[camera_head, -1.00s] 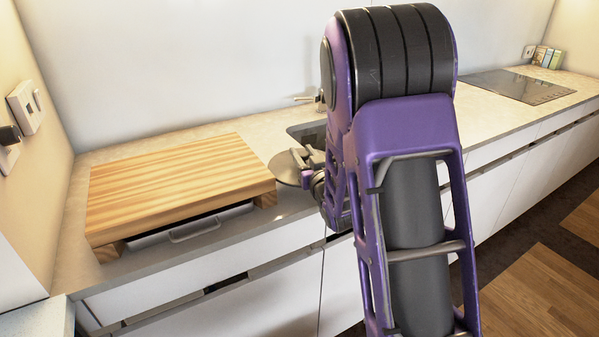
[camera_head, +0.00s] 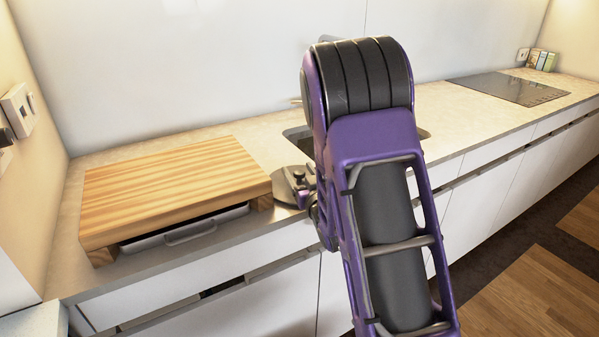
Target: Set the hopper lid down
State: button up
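The hopper lid (camera_head: 284,187) is a thin grey disc just right of the wooden board. It looks level and is at or very close to the countertop; I cannot tell whether it touches. My gripper (camera_head: 300,186) is at the right side of the lid, low over the counter near its front edge. My purple and black arm hides part of the gripper, and the fingers are too small to show whether they grip the lid.
A thick wooden board (camera_head: 170,190) on wooden feet stands on the counter (camera_head: 235,134) at left, with a metal tray (camera_head: 185,232) beneath it. A sink (camera_head: 297,135) lies behind my arm. A dark cooktop (camera_head: 508,89) is farther right. White cabinets run below.

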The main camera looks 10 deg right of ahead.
jog(key=shift+r, duration=0.1)
jog(key=shift+s, duration=0.25)
jog(key=s+d+p, duration=0.1)
jog(key=s+p, duration=0.3)
jog(key=s, duration=0.5)
jog(key=shift+s+d+r, duration=0.15)
jog(key=shift+s+r, duration=0.15)
